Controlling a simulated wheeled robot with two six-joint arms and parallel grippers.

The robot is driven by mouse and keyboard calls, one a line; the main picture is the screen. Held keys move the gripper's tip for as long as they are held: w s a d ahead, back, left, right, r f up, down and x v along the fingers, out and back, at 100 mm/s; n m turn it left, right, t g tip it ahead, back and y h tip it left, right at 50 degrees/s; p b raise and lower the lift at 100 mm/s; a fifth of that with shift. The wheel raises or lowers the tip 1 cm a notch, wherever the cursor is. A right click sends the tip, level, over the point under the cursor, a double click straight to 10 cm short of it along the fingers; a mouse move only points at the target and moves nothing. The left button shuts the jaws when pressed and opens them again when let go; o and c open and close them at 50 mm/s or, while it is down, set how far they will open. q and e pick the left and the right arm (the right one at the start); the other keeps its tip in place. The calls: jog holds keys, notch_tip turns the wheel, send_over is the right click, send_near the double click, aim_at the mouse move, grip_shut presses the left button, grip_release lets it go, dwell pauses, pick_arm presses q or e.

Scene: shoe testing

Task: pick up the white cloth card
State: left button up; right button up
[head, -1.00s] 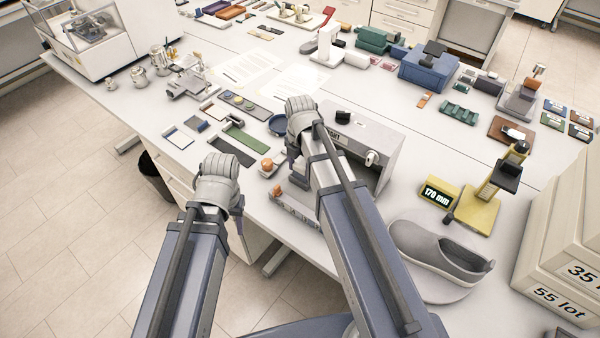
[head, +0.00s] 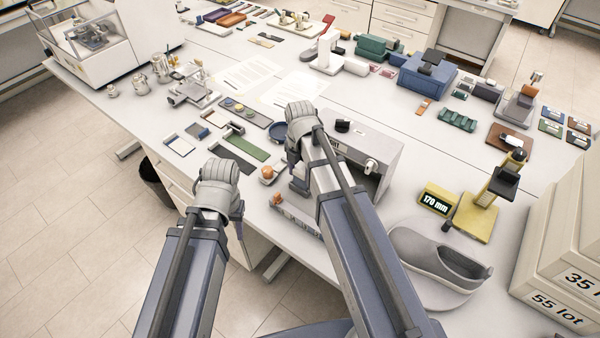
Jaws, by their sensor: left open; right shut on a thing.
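Small flat cards lie on the table left of my arms. One pale card with a blue edge (head: 180,145) lies nearest the front edge, and a small white-and-dark card (head: 214,118) lies further back. I cannot tell which is the white cloth card. My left gripper (head: 240,226) is open and points down near the table's front edge, right of and nearer than the cards. My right gripper (head: 297,160) is shut beside the grey box-shaped device. Its arm hides most of the fingers, and what it holds cannot be made out.
A dark strip (head: 235,163) and a green strip (head: 247,148) lie between the cards and my grippers. The grey device (head: 366,150) stands beside my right arm. A grey shoe (head: 440,258), a yellow gauge (head: 482,208) and stacked boxes (head: 560,262) stand on the right.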

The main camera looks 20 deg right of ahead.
notch_tip(320, 180, up, 9)
jog(key=p, duration=0.8)
jog(key=shift+f, duration=0.1)
